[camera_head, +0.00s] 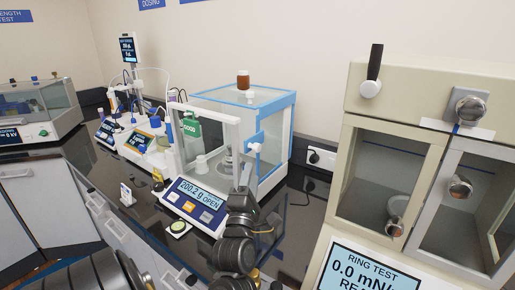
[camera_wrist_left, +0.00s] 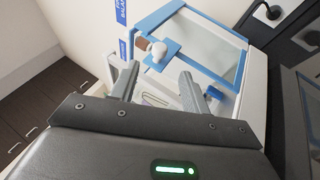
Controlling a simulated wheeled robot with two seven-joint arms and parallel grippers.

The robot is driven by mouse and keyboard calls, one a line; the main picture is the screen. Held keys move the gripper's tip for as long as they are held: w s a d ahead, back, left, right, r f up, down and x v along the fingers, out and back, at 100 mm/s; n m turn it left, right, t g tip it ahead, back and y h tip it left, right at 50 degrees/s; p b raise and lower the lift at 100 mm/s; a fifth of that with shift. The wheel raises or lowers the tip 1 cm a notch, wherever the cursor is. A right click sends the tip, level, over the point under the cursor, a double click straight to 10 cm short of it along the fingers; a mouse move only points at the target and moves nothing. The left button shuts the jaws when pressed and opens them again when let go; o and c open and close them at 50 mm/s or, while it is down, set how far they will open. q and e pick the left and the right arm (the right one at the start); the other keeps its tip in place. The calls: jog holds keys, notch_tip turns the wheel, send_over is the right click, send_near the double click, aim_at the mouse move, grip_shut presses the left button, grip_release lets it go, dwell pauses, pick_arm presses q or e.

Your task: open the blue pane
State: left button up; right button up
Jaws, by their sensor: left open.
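The balance (camera_head: 190,202) has a glass draft box with a blue-edged pane (camera_head: 293,118) on its right side. In the left wrist view, the blue-framed glass (camera_wrist_left: 215,50) and the white knob (camera_wrist_left: 158,56) show just beyond my fingers. My left gripper (camera_head: 245,172) is open and empty, with its fingers pointing up near the knob. In the wrist view my left gripper (camera_wrist_left: 160,75) has its fingers apart below the knob; contact cannot be told. The display reads 200.2 g OPEN. My right gripper is not in view.
The ring test machine (camera_head: 365,95) stands close on the right. A wall socket (camera_head: 320,157) lies behind. Dark bench (camera_head: 298,205) is clear between them.

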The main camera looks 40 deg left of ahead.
aim_at(256, 151)
pick_arm(q)
jog(key=p+x, duration=0.3)
jog(key=x, duration=0.7)
jog(key=shift+r+p, duration=0.1)
jog(key=shift+p, duration=0.3)
jog(key=shift+w+a+r, duration=0.1)
jog(key=shift+w+a, duration=0.15)
jog(key=shift+w, duration=0.05)
grip_shut()
